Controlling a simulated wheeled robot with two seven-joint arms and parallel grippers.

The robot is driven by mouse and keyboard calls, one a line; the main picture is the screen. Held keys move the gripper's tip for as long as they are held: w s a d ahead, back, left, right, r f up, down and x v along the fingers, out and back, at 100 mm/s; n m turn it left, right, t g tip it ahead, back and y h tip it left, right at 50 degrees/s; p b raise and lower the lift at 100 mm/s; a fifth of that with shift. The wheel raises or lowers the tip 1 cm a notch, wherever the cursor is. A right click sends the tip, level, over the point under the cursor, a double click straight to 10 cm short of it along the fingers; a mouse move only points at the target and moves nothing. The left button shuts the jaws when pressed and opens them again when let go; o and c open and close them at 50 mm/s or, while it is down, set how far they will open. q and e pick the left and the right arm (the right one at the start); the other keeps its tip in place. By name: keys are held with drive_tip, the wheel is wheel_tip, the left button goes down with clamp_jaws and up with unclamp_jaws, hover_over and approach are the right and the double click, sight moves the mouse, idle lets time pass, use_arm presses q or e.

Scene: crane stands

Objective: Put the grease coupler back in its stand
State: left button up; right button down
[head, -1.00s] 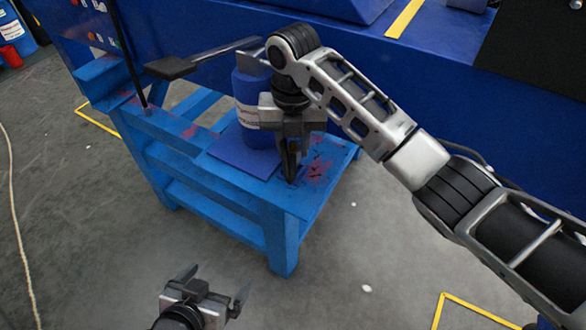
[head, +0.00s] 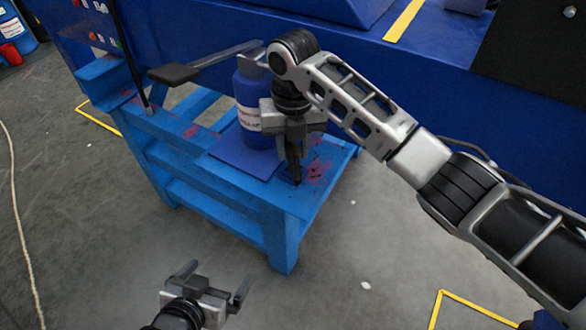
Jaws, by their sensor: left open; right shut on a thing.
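My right gripper (head: 296,170) reaches down from above over the right part of the blue bench and is shut on a slim dark thing, taken to be the grease coupler. The fingers hide most of it, so I cannot make out its shape. Its low end is at or just above the bench top, by a small dark blue patch that may be the stand (head: 287,178). I cannot tell whether the coupler is inside it or over it. My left gripper (head: 212,279) is open and empty, low in the picture, in front of the bench.
A blue canister (head: 248,118) with a white label and a long lever (head: 212,58) stands on a dark blue plate (head: 232,160), just left of my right gripper. The blue bench (head: 285,222) has reddish stains. A large blue machine stands behind. Grey floor is clear in front.

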idle(0.3)
drive_tip(key=shift+f+b, duration=0.45)
drive_tip(key=shift+f, duration=0.6)
drive_tip(key=c, duration=1)
unclamp_jaws()
drive_tip(key=shift+f, duration=0.1)
drive_tip(key=shift+r+p, duration=0.55)
drive_tip(key=shift+r, duration=2)
